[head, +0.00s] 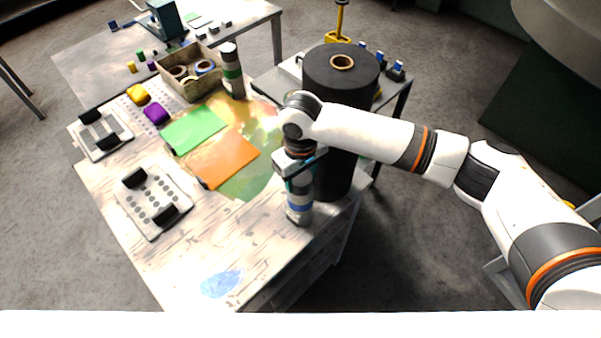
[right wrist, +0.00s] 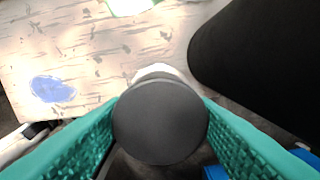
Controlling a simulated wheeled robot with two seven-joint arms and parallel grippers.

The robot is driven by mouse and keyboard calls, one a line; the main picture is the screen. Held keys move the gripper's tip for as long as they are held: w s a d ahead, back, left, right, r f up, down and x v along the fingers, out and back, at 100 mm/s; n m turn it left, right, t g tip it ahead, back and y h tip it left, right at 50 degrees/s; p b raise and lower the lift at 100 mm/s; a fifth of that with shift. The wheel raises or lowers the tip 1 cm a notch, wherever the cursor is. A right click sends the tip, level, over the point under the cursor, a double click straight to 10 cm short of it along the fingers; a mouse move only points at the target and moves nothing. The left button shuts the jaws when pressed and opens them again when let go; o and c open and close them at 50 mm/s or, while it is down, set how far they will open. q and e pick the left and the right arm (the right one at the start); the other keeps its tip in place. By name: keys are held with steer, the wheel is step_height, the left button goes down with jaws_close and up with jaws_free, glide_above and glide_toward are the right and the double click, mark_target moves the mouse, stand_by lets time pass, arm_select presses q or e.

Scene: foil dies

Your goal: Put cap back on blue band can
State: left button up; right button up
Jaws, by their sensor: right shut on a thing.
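The blue band can (head: 299,208) stands upright near the right edge of the table, a pale can with a blue band. My right gripper (head: 298,171) is directly above it, pointing down. In the right wrist view, its teal fingers are shut on the round dark grey cap (right wrist: 160,120). A pale rim of the can (right wrist: 158,70) shows just behind the cap. The cap lines up roughly over the can, but I cannot tell whether it touches or is seated. In the head view the gripper hides the cap and the can's top. My left gripper is not in view.
A large black roll (head: 325,90) stands close behind the can. A green-banded can (head: 232,72) stands beside a cardboard box (head: 187,87). Green (head: 195,128) and orange (head: 222,157) sheets lie left. The table's front, around a blue patch (head: 222,284), is clear.

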steer(key=p, duration=0.2)
steer(key=shift+f+p, duration=0.1)
steer(key=shift+p, duration=0.2)
stand_by(2.5)
stand_by(0.3)
steer(key=o, duration=1)
steer(key=shift+o, duration=0.6)
steer(key=o, duration=0.4)
steer(key=shift+r, duration=3.45)
steer(key=shift+c, duration=0.3)
